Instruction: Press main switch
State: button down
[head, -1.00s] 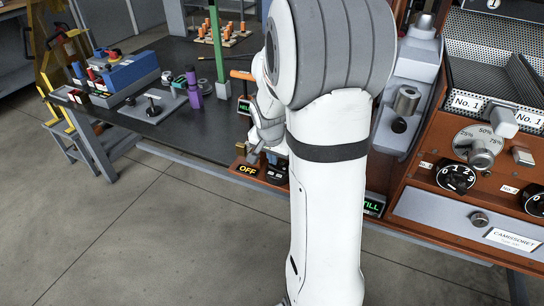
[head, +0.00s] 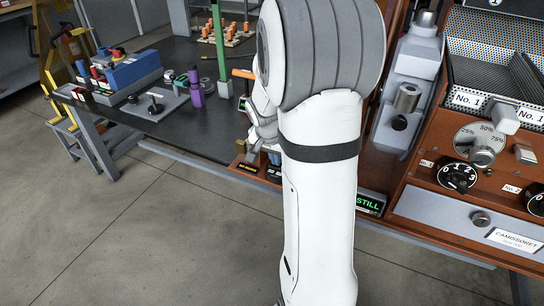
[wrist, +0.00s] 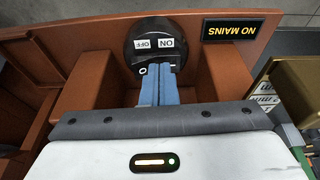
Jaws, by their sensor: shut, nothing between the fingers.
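The main switch is a round black plate (wrist: 152,45) with small white OFF and ON labels, set in a brown wooden recess; in the wrist view the labels appear upside down. My gripper (wrist: 158,72) is shut and empty. Its blue fingers point at the plate, with their tips at its near edge below the labels; whether they touch the switch I cannot tell. A small display (wrist: 235,29) beside the plate reads NO MAINS, and it also shows in the head view (head: 247,168). In the head view my arm hides most of the switch area.
The roaster's wooden front (head: 425,185) with knobs and a STILL display (head: 369,203) stands to the right. A dark workbench (head: 180,125) holds a blue box (head: 134,71), a purple cylinder (head: 197,96) and a green post (head: 219,50). Floor in front is clear.

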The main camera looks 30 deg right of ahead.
jog(key=shift+d, duration=0.15)
jog(key=shift+r, duration=0.2)
jog(key=r+p, duration=0.2)
jog(key=r, duration=0.1)
jog(key=r+p, duration=0.1)
jog(key=shift+w+a+r, duration=0.2)
jog(key=shift+w+a, duration=0.1)
jog(key=w+a+r+p, duration=0.1)
jog(key=a+r, duration=0.3)
jog(key=r, duration=0.4)
jog(key=shift+r, duration=0.1)
